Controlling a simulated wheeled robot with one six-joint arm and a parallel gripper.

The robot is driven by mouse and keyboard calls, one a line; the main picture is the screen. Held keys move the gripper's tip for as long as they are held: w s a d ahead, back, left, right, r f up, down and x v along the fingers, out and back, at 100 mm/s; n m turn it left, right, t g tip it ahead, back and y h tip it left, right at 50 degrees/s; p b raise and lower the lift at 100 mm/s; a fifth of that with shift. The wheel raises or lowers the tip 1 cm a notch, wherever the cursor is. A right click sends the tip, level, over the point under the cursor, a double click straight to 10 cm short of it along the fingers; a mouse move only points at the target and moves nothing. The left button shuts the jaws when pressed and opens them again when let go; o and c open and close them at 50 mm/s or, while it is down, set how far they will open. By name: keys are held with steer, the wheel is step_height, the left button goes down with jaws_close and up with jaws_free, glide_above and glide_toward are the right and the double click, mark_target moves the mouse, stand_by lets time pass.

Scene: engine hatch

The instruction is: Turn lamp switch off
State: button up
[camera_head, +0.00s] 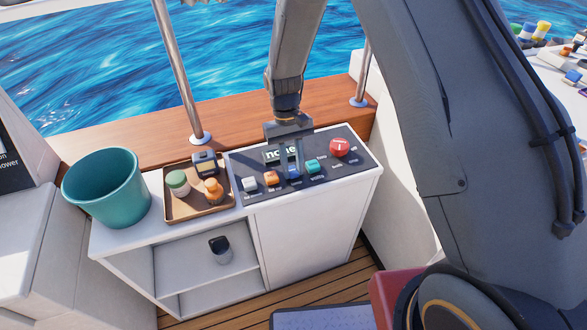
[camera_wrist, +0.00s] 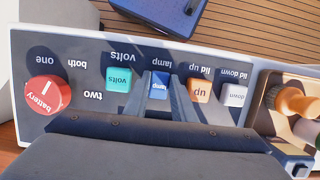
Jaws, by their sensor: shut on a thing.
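The blue lamp switch (camera_head: 294,174) sits in the row on the dark control panel (camera_head: 357,158). In the wrist view the lamp switch (camera_wrist: 159,85) shows its label upside down. My gripper (camera_head: 291,170) reaches down onto the panel at this switch. In the wrist view my gripper (camera_wrist: 174,88) has its grey fingers right at the switch, closed on it. Part of the switch is hidden by the fingers, and its exact tilt is hard to tell.
Orange (camera_head: 271,178) and white (camera_head: 249,184) lid switches stand left of it; the teal volts switch (camera_head: 312,166) and red battery knob (camera_head: 340,147) stand right. A brown tray (camera_head: 185,212) with jars and a teal bucket (camera_head: 106,188) are further left.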

steer(key=shift+w+f+g+b, duration=0.2)
steer(key=shift+g+b, duration=0.25)
steer(key=shift+g, duration=0.15)
steer(key=shift+r+g+h, duration=0.15)
steer(key=shift+g+h, duration=0.15)
steer(key=o, duration=1.1)
steer(key=shift+c, duration=0.2)
steer(key=shift+w+r, duration=0.1)
steer(key=b+v, duration=0.2)
steer(key=v, duration=0.4)
steer(key=shift+w+a+r, duration=0.1)
steer(key=shift+w+r, duration=0.05)
steer(key=shift+r, duration=0.05)
steer(key=shift+w+r, duration=0.2)
steer(key=shift+r, duration=0.4)
